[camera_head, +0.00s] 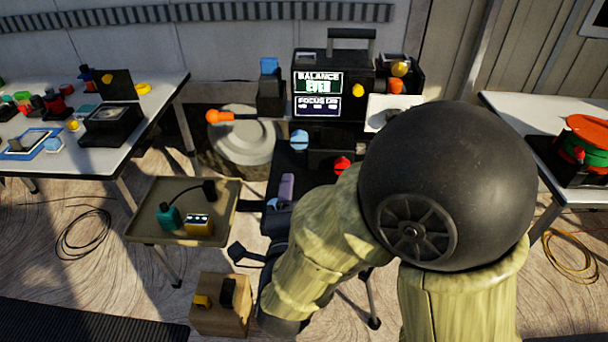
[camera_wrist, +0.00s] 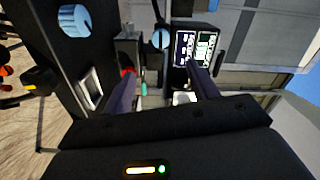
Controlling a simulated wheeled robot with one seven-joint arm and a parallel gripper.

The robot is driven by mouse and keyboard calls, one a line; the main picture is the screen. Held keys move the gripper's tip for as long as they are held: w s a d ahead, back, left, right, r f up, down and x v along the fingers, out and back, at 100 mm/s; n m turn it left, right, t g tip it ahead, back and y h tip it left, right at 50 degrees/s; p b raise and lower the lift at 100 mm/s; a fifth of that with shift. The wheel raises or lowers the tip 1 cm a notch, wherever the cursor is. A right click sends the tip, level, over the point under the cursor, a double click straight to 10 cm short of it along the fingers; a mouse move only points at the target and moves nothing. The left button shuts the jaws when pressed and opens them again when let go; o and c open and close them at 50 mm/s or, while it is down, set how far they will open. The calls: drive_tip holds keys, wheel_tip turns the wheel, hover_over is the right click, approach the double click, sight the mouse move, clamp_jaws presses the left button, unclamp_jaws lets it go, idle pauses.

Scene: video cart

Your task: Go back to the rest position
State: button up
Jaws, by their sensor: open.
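My gripper (camera_wrist: 160,82) shows in the wrist view with its two dark fingers apart and nothing visible between them. It faces the video cart's dark unit. In the head view my arm's large black joint and yellowish links cover the right middle, and I cannot make out the fingertips there. The cart's monitor (camera_head: 318,95) reads BALANCE and FOCUS on lit panels; it also shows in the wrist view (camera_wrist: 195,48), turned sideways. A blue knob (camera_head: 299,140) and a red knob (camera_head: 341,165) sit on the cart below the monitor.
A tray (camera_head: 140,226) with a teal item and a yellow item stands left of the cart. A wooden box (camera_head: 221,318) is on the floor below. Cluttered tables stand at left (camera_head: 60,170) and right (camera_head: 515,110). An orange-tipped lever (camera_head: 213,116) juts left from the cart.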

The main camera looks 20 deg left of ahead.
drive_tip(key=shift+w, duration=0.1)
drive_tip(key=w+d+f+n+g, duration=0.2)
drive_tip(key=d, duration=0.2)
drive_tip(key=w+d+f+n+g+h, duration=0.1)
drive_tip(key=w+d+f+n+g, duration=0.1)
drive_tip(key=d+f+n+g, duration=0.1)
drive_tip(key=w+d+f+n+g, duration=0.2)
drive_tip(key=d+f, duration=0.1)
drive_tip(key=d, duration=0.2)
drive_tip(key=shift+w+d+n+g, duration=0.2)
drive_tip(key=shift+d+n+g, duration=0.1)
drive_tip(key=shift+d, duration=0.05)
drive_tip(key=s+d+f+n+g+h, duration=0.2)
drive_tip(key=s+d+g, duration=0.25)
drive_tip(key=d, duration=0.45)
drive_tip(key=s+d+f+n+g+h, duration=0.1)
drive_tip(key=s+d+n+g, duration=0.2)
drive_tip(key=s+d, duration=0.35)
wheel_tip(320, 180, up, 21)
drive_tip(key=w+d+p, duration=0.1)
drive_tip(key=p, duration=2)
drive_tip(key=shift+w+d, duration=0.35)
drive_tip(key=shift+f, duration=0.2)
